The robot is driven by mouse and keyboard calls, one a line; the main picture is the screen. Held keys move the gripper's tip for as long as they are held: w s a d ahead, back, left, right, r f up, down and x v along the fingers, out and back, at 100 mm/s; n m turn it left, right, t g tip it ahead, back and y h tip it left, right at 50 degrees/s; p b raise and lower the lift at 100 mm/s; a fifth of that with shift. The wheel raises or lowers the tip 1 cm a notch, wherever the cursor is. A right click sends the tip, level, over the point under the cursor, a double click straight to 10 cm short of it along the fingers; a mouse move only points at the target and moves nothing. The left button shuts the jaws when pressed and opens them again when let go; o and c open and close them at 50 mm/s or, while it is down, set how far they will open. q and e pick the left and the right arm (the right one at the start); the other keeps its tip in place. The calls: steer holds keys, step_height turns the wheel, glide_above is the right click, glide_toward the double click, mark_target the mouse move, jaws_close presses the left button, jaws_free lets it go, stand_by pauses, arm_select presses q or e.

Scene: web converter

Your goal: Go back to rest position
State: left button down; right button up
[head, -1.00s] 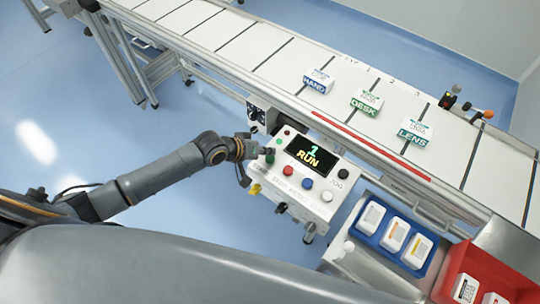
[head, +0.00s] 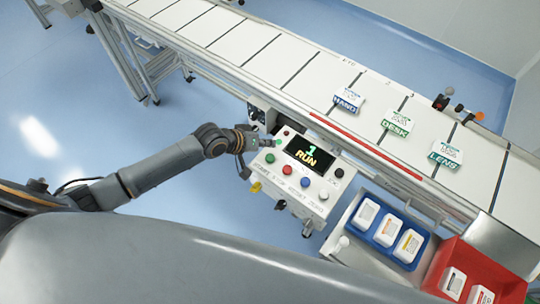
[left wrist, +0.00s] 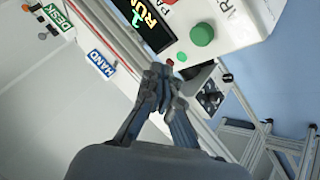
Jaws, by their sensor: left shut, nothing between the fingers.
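My left gripper (head: 264,141) is shut and empty at the upper left corner of the white control panel (head: 322,207). In the left wrist view its fingers (left wrist: 161,72) are together, close to a small red button (left wrist: 182,57); I cannot tell whether they touch the panel. The panel's display (head: 309,156) reads "1 RUN". Green (head: 286,169), red, blue and white buttons sit below the display. A larger green button (left wrist: 202,35) shows in the left wrist view. My right gripper is not in view.
A conveyor (head: 235,67) crosses behind the panel, carrying HAND (head: 347,101), DESK (head: 397,123) and LENS (head: 445,155) packages. A blue bin (head: 379,241) and a red bin (head: 479,262) with white packs stand at the right. Blue floor lies open at the left.

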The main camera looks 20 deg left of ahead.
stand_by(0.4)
arm_select(q)
steer(key=s+d+r+m+g+y, duration=0.1)
steer(key=s+d+r+m, duration=0.1)
steer(key=s, duration=0.5)
steer(key=s+d+r+m+g+y, duration=0.1)
steer(key=s+m, duration=0.1)
steer(key=s, duration=0.5)
steer(key=s+a+r+g+y, duration=0.2)
steer(key=s+a+r+y, duration=0.1)
steer(key=s+a, duration=0.65)
step_height(320, 180, down, 33)
steer(key=s+d+g+b, duration=0.1)
steer(key=s+b, duration=0.2)
steer(key=b, duration=0.3)
steer(key=s+a+f+b, duration=0.1)
steer(key=s+f+b, duration=0.1)
steer(key=s+f, duration=0.6)
steer(key=s+a+f+g+b, duration=0.1)
steer(key=s+f+b, duration=0.1)
steer(key=s+f, duration=0.6)
step_height(320, 180, down, 4)
steer(key=shift+a+r+y, duration=0.15)
steer(key=shift+a+y, duration=0.1)
steer(key=shift+y, duration=0.05)
